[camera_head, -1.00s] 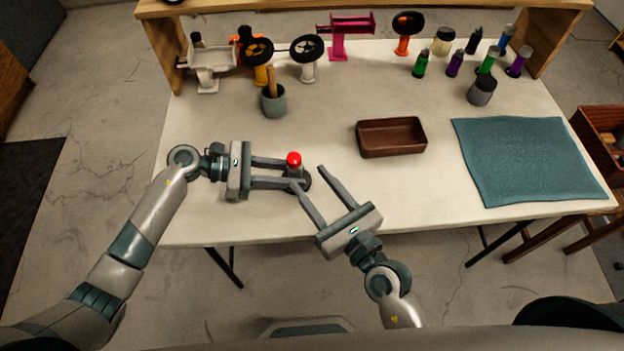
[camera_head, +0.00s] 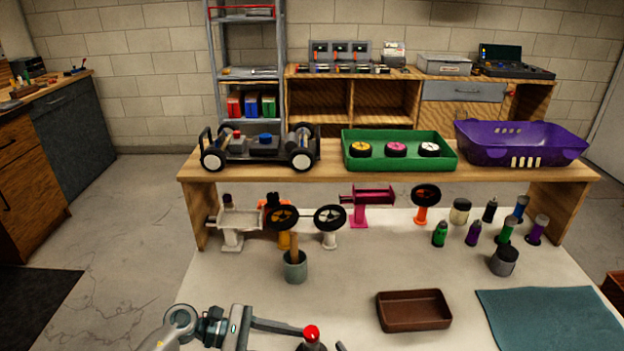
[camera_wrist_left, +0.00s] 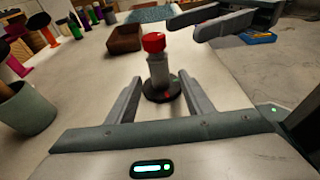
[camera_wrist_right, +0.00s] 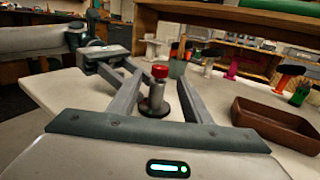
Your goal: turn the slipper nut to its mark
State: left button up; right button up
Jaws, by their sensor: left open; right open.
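The red slipper nut (camera_head: 312,332) is a short cap on a grey upright post (camera_wrist_left: 158,70). The post stands on a dark round base (camera_wrist_left: 160,90), where a small red mark shows in the left wrist view (camera_wrist_left: 167,95). My left gripper (camera_wrist_left: 160,80) is open, its fingers pointing at the post from either side, below the cap. My right gripper (camera_wrist_right: 161,75) is open, with the post between or just beyond its fingertips. The nut also shows in the right wrist view (camera_wrist_right: 160,71). In the head view the base and most of my right gripper are cut off.
A brown tray (camera_head: 414,311) and a teal mat (camera_head: 550,322) lie to the right. A grey cup (camera_head: 295,267) stands behind the nut. Parts stands and bottles line the table's back. The raised shelf holds a car chassis (camera_head: 260,148), a green tray (camera_head: 398,167) and a purple basket (camera_head: 520,157).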

pick_arm(q)
jog(key=v, duration=0.8)
jog(key=shift+a+r, duration=0.15)
jog(key=shift+a, duration=0.1)
